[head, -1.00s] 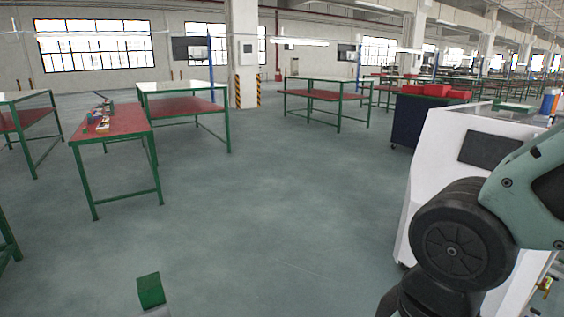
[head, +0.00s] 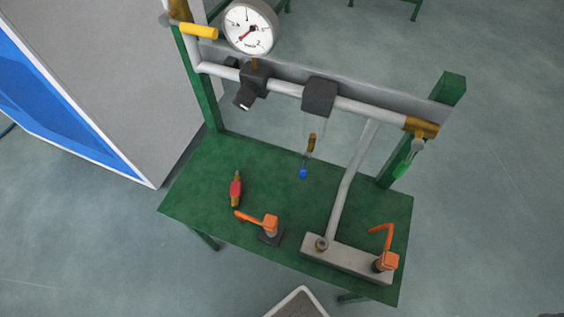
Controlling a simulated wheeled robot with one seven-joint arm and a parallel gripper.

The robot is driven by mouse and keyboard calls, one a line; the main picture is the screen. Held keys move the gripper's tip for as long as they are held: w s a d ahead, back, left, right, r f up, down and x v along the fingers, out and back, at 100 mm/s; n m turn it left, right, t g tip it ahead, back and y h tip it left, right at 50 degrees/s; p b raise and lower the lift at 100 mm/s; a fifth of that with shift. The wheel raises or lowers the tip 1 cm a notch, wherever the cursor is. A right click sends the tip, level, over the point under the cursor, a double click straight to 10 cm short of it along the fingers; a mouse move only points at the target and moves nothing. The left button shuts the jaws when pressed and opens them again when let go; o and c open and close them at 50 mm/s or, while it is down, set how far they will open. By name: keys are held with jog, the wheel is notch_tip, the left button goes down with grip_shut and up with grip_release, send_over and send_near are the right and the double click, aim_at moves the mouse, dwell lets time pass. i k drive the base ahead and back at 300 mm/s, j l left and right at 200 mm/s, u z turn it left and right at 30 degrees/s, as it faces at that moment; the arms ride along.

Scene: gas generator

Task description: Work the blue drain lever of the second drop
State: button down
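A small blue lever (head: 303,173) shows in the head view at the lower end of a short brass-coloured fitting (head: 311,143). The fitting is below a black block (head: 319,96) on the grey horizontal pipe. A clear part between block and fitting is hard to make out. Further right, a grey drop pipe (head: 352,182) slopes down to a grey block on the green bench. A green lever (head: 403,168) hangs at the pipe's right end, by a brass fitting (head: 421,127). My gripper is not in view.
The green bench (head: 190,190) carries a red-and-brass piece (head: 236,188), an orange-handled device (head: 269,225) and a grey block (head: 340,260) with another orange handle (head: 386,258). A pressure gauge (head: 248,29) and yellow lever (head: 198,31) are upper left. A grey cabinet (head: 100,80) stands left.

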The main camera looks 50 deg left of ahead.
aim_at(306, 156)
jog(key=j+u, duration=0.1)
jog(key=u, duration=1.45)
jog(key=k+l+u, duration=0.15)
jog(key=u, duration=1)
